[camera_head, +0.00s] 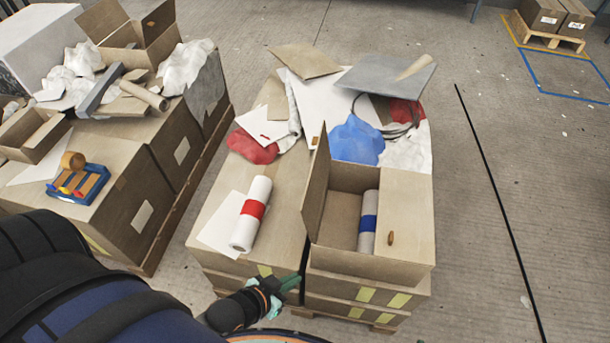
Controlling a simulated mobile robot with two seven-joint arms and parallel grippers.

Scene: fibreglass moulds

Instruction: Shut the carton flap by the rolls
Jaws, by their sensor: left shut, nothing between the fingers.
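A brown carton (345,262) stands on the front right of the middle pallet stack, open on its left half. Its left flap (316,190) stands upright along the opening. Its right flap (408,212) lies flat over the right half and has a small brown tab (390,238). A grey roll with a blue band (368,222) lies inside the carton, partly under the right flap. A white roll with a red band (251,213) lies left of the carton on cardboard. My left gripper (290,283) is shut and empty, low in front of the stack, left of the carton's front corner. My right gripper is out of view.
Behind the carton lie a blue bag (356,141), a red bag (252,147), a grey board (386,75) and loose cardboard (304,61). A second loaded stack (130,195) stands at the left, across a narrow gap.

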